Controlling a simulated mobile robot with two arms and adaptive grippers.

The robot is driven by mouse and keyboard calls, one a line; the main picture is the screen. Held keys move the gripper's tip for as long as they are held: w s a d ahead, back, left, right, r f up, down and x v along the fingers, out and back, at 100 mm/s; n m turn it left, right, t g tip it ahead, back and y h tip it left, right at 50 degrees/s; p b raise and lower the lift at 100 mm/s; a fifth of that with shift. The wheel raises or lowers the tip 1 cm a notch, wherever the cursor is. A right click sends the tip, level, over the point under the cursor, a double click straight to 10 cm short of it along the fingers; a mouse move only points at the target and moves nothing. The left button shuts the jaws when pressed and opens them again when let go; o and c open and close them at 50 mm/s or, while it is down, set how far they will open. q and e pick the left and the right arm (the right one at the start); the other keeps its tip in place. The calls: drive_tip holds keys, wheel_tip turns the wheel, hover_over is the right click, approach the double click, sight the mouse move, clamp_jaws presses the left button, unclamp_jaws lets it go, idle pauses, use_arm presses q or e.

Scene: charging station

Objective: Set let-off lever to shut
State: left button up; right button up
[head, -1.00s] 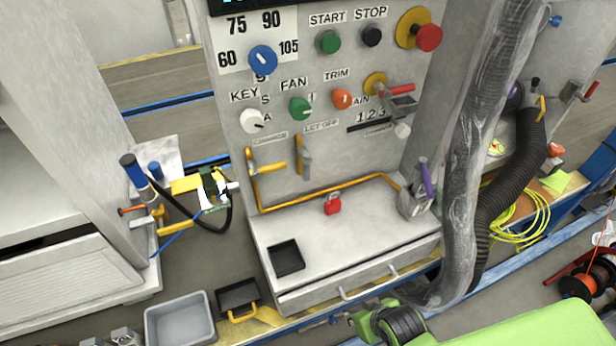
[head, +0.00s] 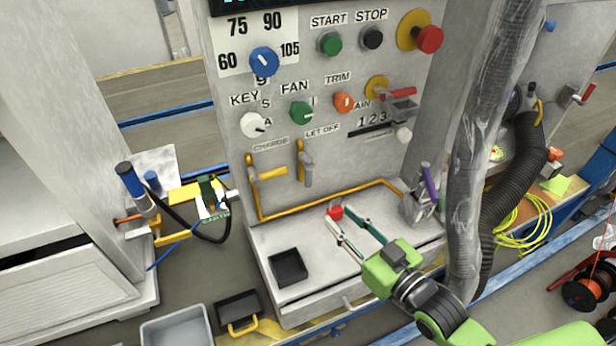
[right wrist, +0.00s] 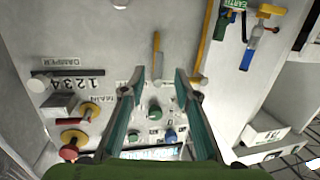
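The let-off lever (head: 306,166) is on the grey panel under the LET OFF label (head: 322,131). Its yellow handle stands about upright beside a grey pivot. In the right wrist view the lever (right wrist: 157,48) appears upside down, beyond the gap between my fingertips. My right gripper (head: 344,217) is open and empty, in front of the panel, lower and right of the lever and apart from it. Its spread fingers also show in the right wrist view (right wrist: 158,80). My left gripper is not in view.
The yellow charge lever (head: 268,174) is just left of the let-off lever. A yellow rail (head: 310,208) runs along the panel's foot. A grey hose (head: 474,170) hangs at right. A black tray (head: 288,267) is on the ledge.

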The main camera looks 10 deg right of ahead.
sight(310, 180)
drive_tip(key=shift+t, duration=0.4)
drive_tip(key=x, duration=0.4)
drive_tip(key=r+p+x, duration=0.1)
drive_tip(key=x, duration=0.4)
drive_tip(key=r+x, duration=0.1)
drive_tip(key=x, duration=0.3)
drive_tip(key=shift+w+a+p, duration=0.2)
drive_tip(key=shift+w+p, duration=0.1)
drive_tip(key=shift+w, duration=0.1)
drive_tip(key=shift+c, duration=0.3)
clamp_jaws()
